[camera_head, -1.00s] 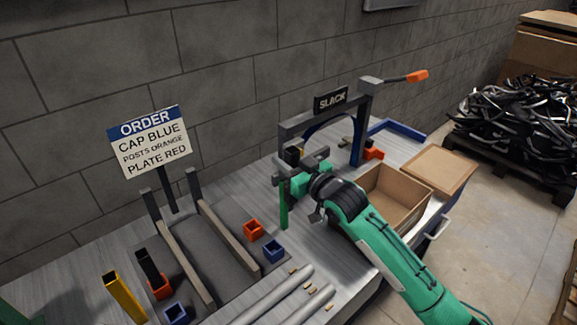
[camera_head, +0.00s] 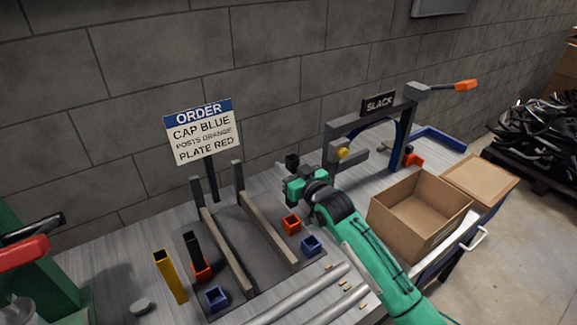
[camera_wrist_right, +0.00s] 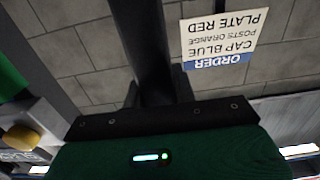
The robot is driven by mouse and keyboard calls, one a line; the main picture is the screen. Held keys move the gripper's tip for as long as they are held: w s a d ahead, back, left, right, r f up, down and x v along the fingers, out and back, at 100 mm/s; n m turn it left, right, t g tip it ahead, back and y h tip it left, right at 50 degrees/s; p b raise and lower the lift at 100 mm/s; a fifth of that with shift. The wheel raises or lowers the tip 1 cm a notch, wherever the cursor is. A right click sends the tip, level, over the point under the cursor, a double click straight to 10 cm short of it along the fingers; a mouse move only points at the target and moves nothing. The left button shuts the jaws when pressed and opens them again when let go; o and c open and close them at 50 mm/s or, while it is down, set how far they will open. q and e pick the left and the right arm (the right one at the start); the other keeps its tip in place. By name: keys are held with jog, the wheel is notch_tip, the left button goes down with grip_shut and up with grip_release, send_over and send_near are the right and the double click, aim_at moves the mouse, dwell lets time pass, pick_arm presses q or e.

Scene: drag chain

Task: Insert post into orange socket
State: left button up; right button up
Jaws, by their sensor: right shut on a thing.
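My right gripper (camera_head: 293,176) is in the middle of the head view, above the table behind the right-hand orange socket (camera_head: 291,224), and apart from it. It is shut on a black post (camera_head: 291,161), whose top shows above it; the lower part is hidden. In the right wrist view the dark post (camera_wrist_right: 145,45) runs up between the fingers (camera_wrist_right: 158,95). A second black post (camera_head: 193,247) stands upright in the left-hand orange socket (camera_head: 201,270). The order sign (camera_head: 203,132) reads cap blue, posts orange, plate red. My left gripper is not in view.
Blue sockets (camera_head: 217,298) (camera_head: 311,246) stand near the orange ones, with two grey rails (camera_head: 268,232) between. A yellow post (camera_head: 170,277) stands left. Grey tubes (camera_head: 310,300) lie in front. A frame marked SLACK (camera_head: 379,103) and an open box (camera_head: 420,215) are right.

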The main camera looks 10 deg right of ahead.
notch_tip(320, 180, down, 6)
jog(key=b, duration=0.3)
jog(key=shift+r, duration=0.1)
dwell(0.6)
dwell(0.7)
jog(key=shift+r, duration=0.1)
jog(key=shift+p, duration=0.5)
dwell(0.4)
dwell(0.3)
